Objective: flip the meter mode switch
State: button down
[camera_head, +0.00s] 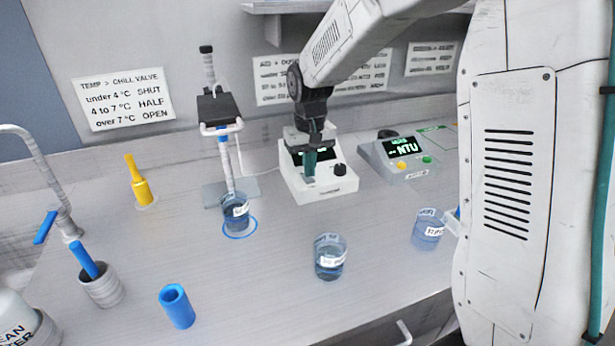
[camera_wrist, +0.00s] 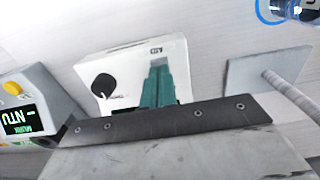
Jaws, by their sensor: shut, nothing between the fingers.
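A white meter box (camera_head: 318,187) stands on the bench with a dark display and a round black knob (camera_head: 340,169). My gripper (camera_head: 309,180) is shut and empty, pointing down at the left part of the box's front panel. In the wrist view its teal fingers (camera_wrist: 158,70) lie over the white box (camera_wrist: 125,60), beside the black knob (camera_wrist: 103,86). A small dark label (camera_wrist: 156,49) shows just past the fingertips. The mode switch is not clearly seen; the fingers may cover it. I cannot tell whether the tips touch the panel.
A grey NTU meter (camera_head: 405,160) with yellow and green buttons stands to the right. A stand with a probe (camera_head: 228,160) over a beaker (camera_head: 235,212) is on the left. Two more beakers (camera_head: 330,258) (camera_head: 428,230) and a blue cylinder (camera_head: 177,306) are nearer the front edge.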

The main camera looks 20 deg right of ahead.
aim_at(310, 181)
jog(key=shift+f, duration=0.65)
jog(key=shift+r, duration=3.55)
jog(key=shift+s+f, duration=0.25)
jog(key=shift+s, duration=0.1)
jog(key=s+d+r, duration=0.1)
jog(key=s+r, duration=0.1)
jog(key=s, duration=1.4)
jog(key=s+d+r+t, duration=0.1)
jog(key=s+d+r, duration=0.1)
jog(key=s, duration=1.4)
jog(key=shift+s+r, duration=0.15)
jog(key=shift+r, duration=0.35)
